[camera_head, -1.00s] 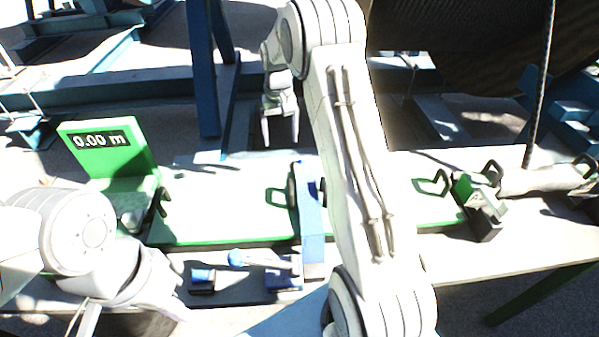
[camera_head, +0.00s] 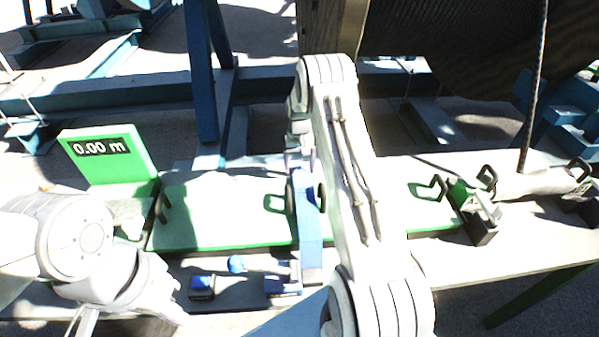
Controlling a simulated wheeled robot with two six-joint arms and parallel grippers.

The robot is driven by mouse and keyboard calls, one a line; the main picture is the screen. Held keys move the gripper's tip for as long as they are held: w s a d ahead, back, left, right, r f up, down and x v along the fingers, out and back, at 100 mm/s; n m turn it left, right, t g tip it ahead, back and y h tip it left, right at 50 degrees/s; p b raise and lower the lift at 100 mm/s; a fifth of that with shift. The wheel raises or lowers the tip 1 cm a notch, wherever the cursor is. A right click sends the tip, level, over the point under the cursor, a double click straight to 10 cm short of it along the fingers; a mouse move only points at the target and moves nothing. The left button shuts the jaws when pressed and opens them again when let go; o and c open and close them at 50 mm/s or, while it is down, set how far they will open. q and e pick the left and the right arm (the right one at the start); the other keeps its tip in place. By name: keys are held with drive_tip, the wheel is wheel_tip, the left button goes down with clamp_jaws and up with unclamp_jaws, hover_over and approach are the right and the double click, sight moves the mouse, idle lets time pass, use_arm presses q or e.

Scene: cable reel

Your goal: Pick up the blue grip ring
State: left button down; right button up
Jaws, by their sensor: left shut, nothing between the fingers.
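I cannot tell for certain which is the grip ring; no ring hole shows clearly. My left gripper (camera_head: 170,298) is at the lower left, left of the blue cylindrical piece and apart from it, shut and empty. My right gripper (camera_head: 301,155) is above the tall blue upright, mostly hidden by its own arm; its fingers are too unclear to judge.
A green display reading 0.00 m (camera_head: 105,158) stands at the left. A blue upright (camera_head: 306,215) rises mid-table beside my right arm. A green and grey clamp (camera_head: 472,210) sits at the right. A dark reel (camera_head: 460,40) fills the back, with a cable (camera_head: 534,100) hanging from it.

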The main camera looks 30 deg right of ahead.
drive_tip(key=shift+f, duration=0.35)
clamp_jaws()
drive_tip(key=shift+r, duration=0.1)
